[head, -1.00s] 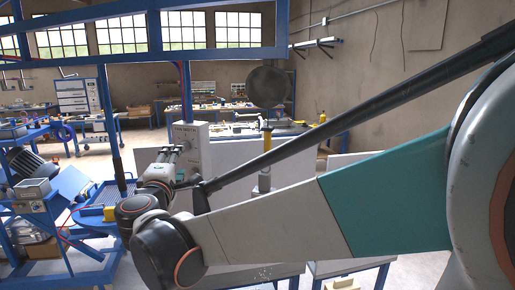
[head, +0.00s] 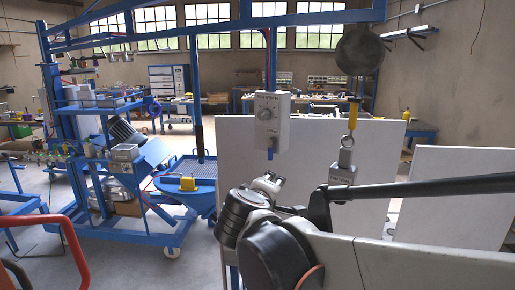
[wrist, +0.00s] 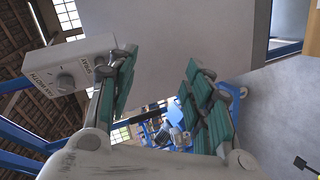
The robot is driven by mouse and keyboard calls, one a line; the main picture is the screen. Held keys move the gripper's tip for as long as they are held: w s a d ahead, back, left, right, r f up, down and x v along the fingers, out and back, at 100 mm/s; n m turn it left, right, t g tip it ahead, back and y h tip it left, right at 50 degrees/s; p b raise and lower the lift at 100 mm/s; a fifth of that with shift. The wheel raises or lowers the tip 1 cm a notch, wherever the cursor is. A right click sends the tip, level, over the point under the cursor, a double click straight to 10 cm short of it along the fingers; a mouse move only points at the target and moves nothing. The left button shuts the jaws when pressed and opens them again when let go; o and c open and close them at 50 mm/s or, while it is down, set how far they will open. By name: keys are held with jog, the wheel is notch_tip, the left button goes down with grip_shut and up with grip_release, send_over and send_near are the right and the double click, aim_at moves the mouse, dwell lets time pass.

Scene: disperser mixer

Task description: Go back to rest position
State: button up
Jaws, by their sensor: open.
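My gripper (head: 268,184) is in the middle of the head view, at the end of my arm, which enters from the lower right. It appears just below the grey control box (head: 271,121) with a round dial; whether they touch cannot be told there. In the wrist view, my gripper (wrist: 160,66) has its two green-padded fingers spread apart with nothing between them. The control box (wrist: 75,68) shows there to the left of the left finger, outside the grasp.
A large white panel (head: 400,145) stands behind my arm. A hook block (head: 342,172) hangs from the hoist (head: 360,50) above my arm. A blue machine frame (head: 110,232) with a round blue basin (head: 190,183) stands left. Grey floor (head: 190,272) is open at the lower middle.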

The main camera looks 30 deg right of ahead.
jog(key=s+a+f+m+g+y+b, duration=0.1)
jog(key=s+a+f+m+y+b, duration=0.1)
jog(key=f, duration=0.7)
jog(key=s+a+f+m+g+y+b, duration=0.1)
jog(key=s+a+f+y+b, duration=0.3)
jog(key=f, duration=0.5)
jog(key=s+a+f+m+g+y+b, duration=0.1)
jog(key=s+a+f+m+y+b, duration=0.1)
jog(key=s+a+f+b, duration=0.4)
notch_tip(320, 180, down, 4)
jog(key=shift+s+a+f+m+y+b, duration=0.1)
jog(key=shift+s+a+m+y+b, duration=0.25)
jog(key=shift+s+y+b, duration=0.55)
jog(key=shift+s, duration=0.15)
dwell(0.3)
